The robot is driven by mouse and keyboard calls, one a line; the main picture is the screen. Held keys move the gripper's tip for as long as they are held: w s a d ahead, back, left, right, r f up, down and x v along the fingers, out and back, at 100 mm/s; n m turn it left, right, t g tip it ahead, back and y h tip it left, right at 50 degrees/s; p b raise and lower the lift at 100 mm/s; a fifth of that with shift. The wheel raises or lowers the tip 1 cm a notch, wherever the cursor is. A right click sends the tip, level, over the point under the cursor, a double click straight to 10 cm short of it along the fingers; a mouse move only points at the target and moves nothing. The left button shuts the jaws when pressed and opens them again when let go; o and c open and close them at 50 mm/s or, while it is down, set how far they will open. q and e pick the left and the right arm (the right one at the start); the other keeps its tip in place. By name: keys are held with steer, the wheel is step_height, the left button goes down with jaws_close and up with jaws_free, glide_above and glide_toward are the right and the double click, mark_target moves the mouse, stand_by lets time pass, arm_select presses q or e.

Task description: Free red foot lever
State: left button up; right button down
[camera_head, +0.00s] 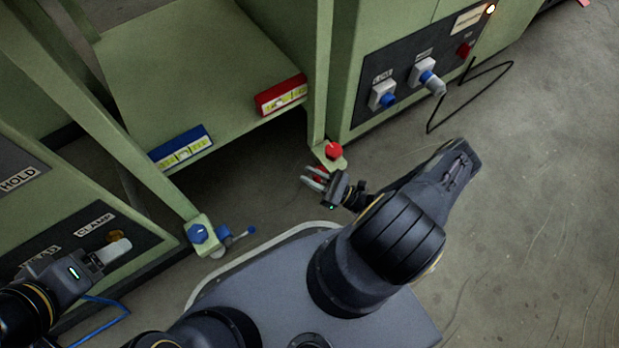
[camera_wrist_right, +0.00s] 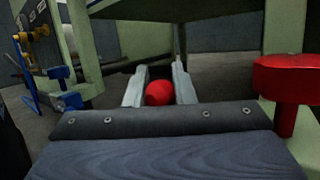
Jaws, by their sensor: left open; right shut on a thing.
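The red foot lever's ball end (camera_head: 318,178) is low beside the right front leg of the green machine, and it also shows between the fingers in the right wrist view (camera_wrist_right: 158,93). My right gripper (camera_head: 314,178) is shut on this red ball. A red knob (camera_head: 334,150) sits on the leg's foot just above, and it stands at the right in the right wrist view (camera_wrist_right: 300,85). My left gripper (camera_head: 112,252) is open in front of the left panel by the CLAMP label. The rest of the red lever is mostly hidden.
A blue knob (camera_head: 198,234) and blue-tipped lever (camera_head: 236,236) are on the left leg's foot. A blue box (camera_head: 181,148) and a red box (camera_head: 281,96) sit on the green shelf (camera_head: 190,65).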

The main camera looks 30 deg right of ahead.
mark_target(321, 181)
steer(key=shift+d+m, duration=0.15)
steer(key=shift+m, duration=0.15)
steer(key=c, duration=1.2)
jaws_free()
steer(key=p+v, duration=0.1)
steer(key=v, duration=0.7)
steer(key=shift+r, duration=0.1)
